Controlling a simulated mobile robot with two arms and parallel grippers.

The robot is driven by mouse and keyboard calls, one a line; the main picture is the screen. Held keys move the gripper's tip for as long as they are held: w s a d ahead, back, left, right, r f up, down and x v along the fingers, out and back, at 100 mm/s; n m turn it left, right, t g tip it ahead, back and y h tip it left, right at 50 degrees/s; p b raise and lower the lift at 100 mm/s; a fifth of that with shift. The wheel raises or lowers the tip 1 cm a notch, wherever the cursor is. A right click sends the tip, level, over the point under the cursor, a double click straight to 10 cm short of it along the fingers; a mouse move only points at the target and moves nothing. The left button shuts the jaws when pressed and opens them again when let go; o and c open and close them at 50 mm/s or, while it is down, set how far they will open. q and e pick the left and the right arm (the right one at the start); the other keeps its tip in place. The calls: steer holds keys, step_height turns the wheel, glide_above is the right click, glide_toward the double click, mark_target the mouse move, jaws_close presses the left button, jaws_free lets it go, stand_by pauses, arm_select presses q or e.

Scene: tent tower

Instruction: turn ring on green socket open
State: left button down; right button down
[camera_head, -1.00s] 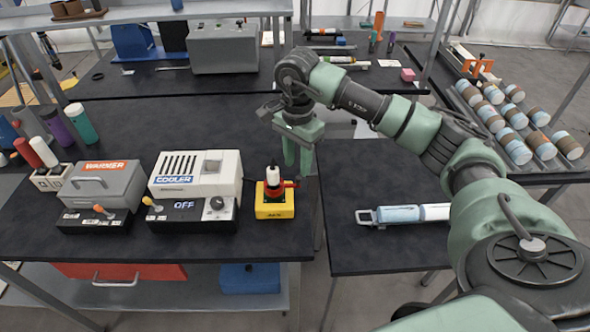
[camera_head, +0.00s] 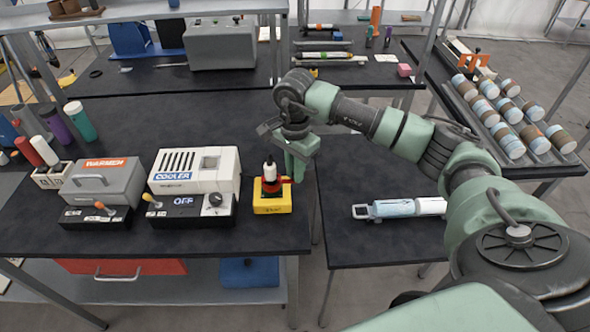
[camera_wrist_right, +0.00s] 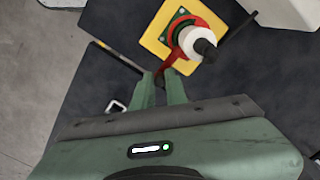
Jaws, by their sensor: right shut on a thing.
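A yellow block (camera_head: 272,206) stands near the front right edge of the dark bench. The green socket (camera_wrist_right: 186,13) on it is partly covered by the ring in the right wrist view. A red ring (camera_wrist_right: 178,28) with a red handle (camera_wrist_right: 169,66) sits around it. A white part with a black tip (camera_head: 269,171) stands upright through the ring; it also shows in the right wrist view (camera_wrist_right: 197,42). My right gripper (camera_wrist_right: 161,84) is shut on the ring's handle, just right of the block in the head view (camera_head: 295,178). My left gripper is out of view.
The cooler box (camera_head: 190,185) and warmer box (camera_head: 102,185) stand left of the block. A blue and white cylinder (camera_head: 405,208) lies on the right table. A rack of banded cylinders (camera_head: 515,140) is at the far right. Behind the block, the bench is mostly clear.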

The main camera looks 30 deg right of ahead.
steer(key=s+a+m+b, duration=0.1)
steer(key=m, duration=0.2)
steer(key=a+m+b, duration=0.1)
steer(key=m+b, duration=0.1)
steer(key=m, duration=0.1)
steer(key=s+a+m+b, duration=0.1)
steer(key=a+m+b, duration=0.1)
steer(key=m, duration=0.1)
steer(key=shift+s+f, duration=0.15)
steer(key=shift+s, duration=0.2)
steer(key=shift+w+a+m+b, duration=0.1)
steer(key=shift+a+m+b, duration=0.55)
steer(key=shift+m, duration=0.8)
steer(key=shift+w+a+m+b, duration=0.15)
steer(key=shift+a+m+b, duration=0.15)
steer(key=shift+a+m, duration=0.9)
steer(key=shift+w+a+m+b, duration=0.1)
steer(key=shift+a+m+b, duration=0.35)
steer(key=shift+m, duration=1.3)
steer(key=c, duration=1.4)
jaws_free()
steer(key=shift+w, duration=0.1)
steer(key=shift+c, duration=0.2)
